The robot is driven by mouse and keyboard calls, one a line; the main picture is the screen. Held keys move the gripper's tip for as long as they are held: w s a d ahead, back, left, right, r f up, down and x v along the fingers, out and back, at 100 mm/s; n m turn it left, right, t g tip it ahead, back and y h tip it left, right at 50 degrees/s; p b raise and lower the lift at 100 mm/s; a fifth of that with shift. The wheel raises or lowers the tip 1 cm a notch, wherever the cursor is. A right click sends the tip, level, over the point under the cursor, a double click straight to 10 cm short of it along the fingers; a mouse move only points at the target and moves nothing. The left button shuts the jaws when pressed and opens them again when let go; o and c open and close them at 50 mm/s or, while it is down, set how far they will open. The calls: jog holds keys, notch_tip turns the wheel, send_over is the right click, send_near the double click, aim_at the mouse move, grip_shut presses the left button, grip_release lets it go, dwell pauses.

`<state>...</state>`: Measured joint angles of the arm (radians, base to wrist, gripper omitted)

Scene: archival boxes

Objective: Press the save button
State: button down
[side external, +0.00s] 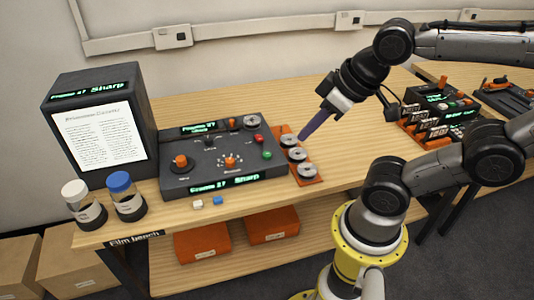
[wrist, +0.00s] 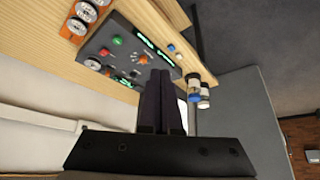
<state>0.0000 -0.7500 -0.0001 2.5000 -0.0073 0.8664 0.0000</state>
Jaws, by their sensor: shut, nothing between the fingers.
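A dark control panel (side external: 210,172) lies on the wooden bench with green lit displays, knobs and buttons. A red button (side external: 258,138) and a green button (side external: 267,155) sit at its right side. Both also show in the wrist view, red (wrist: 104,52) and green (wrist: 117,40). I cannot read which one is labelled save. My gripper (side external: 303,136) is shut and empty, its dark purple fingers tilted down above the orange reel strip, right of the panel and apart from the buttons.
An orange strip (side external: 306,180) with several metal reels lies right of the panel. A dark lit-page box (side external: 100,125) stands at the left, with two capped jars (side external: 125,205) in front. Small white (side external: 198,204) and blue (side external: 218,200) blocks lie before the panel.

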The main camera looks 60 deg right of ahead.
jog(key=w+d+r+n+t+h, duration=0.2)
jog(key=w+d+r+n+t, duration=0.15)
jog(key=w, duration=0.45)
jog(key=n+y, duration=0.2)
jog(key=n, duration=0.3)
send_over(271, 155)
notch_tip(271, 155, down, 14)
jog(key=shift+r, duration=0.25)
jog(key=shift+f, duration=4.4)
jog(key=shift+f, duration=0.1)
jog(key=shift+f, duration=0.3)
